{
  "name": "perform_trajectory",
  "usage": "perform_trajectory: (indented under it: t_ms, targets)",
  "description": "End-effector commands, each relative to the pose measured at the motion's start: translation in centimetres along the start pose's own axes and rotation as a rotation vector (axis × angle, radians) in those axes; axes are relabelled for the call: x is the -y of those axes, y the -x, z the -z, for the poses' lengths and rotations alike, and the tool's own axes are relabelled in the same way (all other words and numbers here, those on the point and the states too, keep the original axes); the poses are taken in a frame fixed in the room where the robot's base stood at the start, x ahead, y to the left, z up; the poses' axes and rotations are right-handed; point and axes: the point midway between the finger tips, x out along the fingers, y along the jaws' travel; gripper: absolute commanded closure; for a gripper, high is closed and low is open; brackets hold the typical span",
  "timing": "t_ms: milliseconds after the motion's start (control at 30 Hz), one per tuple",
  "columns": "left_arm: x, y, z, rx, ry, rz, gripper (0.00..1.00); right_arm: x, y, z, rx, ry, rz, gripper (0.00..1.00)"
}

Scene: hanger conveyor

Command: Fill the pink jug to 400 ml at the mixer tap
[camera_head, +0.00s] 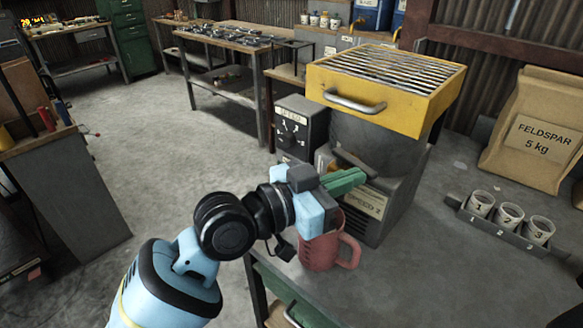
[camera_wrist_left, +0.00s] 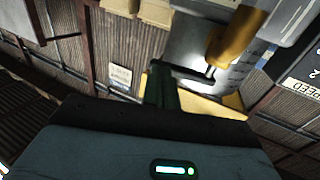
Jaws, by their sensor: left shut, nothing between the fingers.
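The pink jug (camera_head: 322,252) stands upright on the grey bench under my left gripper, its handle to the right. My wrist covers its rim, and I cannot see its fill level. The mixer (camera_head: 375,145) stands behind it, with a yellow grated top (camera_head: 395,85). A dark lever-like bar (camera_head: 355,163) on its front lies close to my left gripper (camera_head: 358,180). The green fingers are shut and empty; I cannot tell whether they touch the bar. In the left wrist view the fingers (camera_wrist_left: 162,85) are together near a dark bar and a brass-coloured part (camera_wrist_left: 238,38). My right gripper is out of view.
A dark speed control box (camera_head: 300,128) stands left of the mixer. A rack of numbered cups (camera_head: 508,228) and a feldspar bag (camera_head: 535,130) are at the right. The front right of the bench (camera_head: 440,285) is clear.

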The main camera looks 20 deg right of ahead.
Motion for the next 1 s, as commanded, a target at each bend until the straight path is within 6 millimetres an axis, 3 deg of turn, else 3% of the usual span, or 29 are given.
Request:
perform_trajectory:
  t_ms: [333, 1000]
  targets:
    - [-0.7, -1.6, 0.0, 0.0, 0.002, -0.011, 1.0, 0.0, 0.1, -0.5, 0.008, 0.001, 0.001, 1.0]
    - [-0.8, -2.0, 0.0, -0.001, 0.001, -0.011, 1.0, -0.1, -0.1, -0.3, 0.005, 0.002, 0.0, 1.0]
